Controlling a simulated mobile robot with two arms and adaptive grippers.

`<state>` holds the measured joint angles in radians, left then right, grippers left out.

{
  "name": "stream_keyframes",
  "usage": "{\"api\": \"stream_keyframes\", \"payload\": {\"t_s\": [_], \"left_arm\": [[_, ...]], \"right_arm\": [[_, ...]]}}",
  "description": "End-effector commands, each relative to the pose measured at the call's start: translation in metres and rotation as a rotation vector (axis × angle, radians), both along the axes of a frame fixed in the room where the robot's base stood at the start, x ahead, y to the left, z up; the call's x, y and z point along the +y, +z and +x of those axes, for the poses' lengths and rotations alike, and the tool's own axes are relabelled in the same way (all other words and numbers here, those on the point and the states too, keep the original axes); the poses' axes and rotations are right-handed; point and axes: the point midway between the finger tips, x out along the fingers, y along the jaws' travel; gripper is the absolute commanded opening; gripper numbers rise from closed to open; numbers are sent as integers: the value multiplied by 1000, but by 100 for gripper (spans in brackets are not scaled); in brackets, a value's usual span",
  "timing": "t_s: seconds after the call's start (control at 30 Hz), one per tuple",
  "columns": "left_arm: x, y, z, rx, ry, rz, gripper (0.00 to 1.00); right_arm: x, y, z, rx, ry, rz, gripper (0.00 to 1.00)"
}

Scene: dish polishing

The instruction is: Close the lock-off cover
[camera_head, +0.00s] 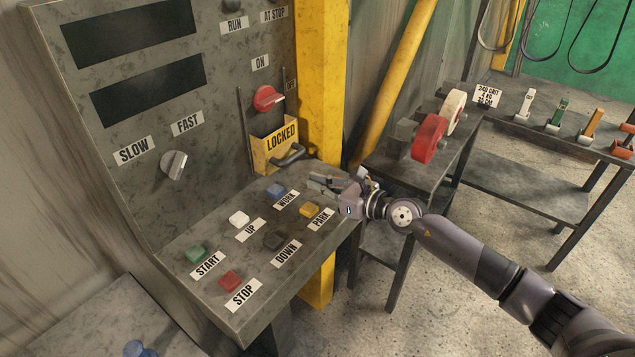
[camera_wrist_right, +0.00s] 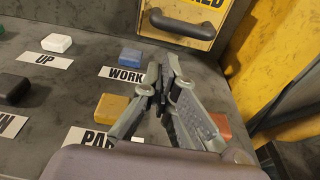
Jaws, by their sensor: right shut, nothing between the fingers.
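The lock-off cover (camera_head: 272,148) is a yellow plate marked LOCKED with a dark bar handle (camera_head: 288,157). It sits low on the upright panel between two dark rails, below the red switch (camera_head: 267,98), which is uncovered. In the right wrist view the cover (camera_wrist_right: 205,41) and its handle (camera_wrist_right: 182,24) show at the top, partly cut off. My right gripper (camera_head: 318,183) is shut and empty, above the sloped button desk, in front of the cover and apart from its handle. In the wrist view its fingertips (camera_wrist_right: 164,72) meet beside the WORK label. My left gripper is not in view.
Buttons cover the desk, including blue WORK (camera_head: 276,191), yellow PARK (camera_head: 309,209) and white UP (camera_head: 239,218). A grey knob (camera_head: 173,165) is on the panel. A yellow post (camera_head: 321,90) stands right of the panel. A bench with red and white wheels (camera_head: 429,138) is beyond my right arm.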

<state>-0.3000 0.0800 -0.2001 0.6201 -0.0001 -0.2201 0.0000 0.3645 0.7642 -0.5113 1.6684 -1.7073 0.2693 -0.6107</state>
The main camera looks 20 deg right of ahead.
Motion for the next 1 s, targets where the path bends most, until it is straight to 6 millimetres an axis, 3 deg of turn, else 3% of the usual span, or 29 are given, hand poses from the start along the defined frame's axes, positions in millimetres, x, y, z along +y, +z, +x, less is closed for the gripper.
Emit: {"api": "stream_keyframes", "payload": {"t_s": [0.2,0.4,0.87,1.0], "left_arm": [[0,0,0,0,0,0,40],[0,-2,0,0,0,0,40],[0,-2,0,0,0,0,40],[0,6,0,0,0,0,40]], "right_arm": [[23,-5,35,-1,-1,6,0],[36,-10,54,0,-1,6,0],[39,-10,58,0,-1,5,0],[39,-2,58,0,-1,5,0]]}}
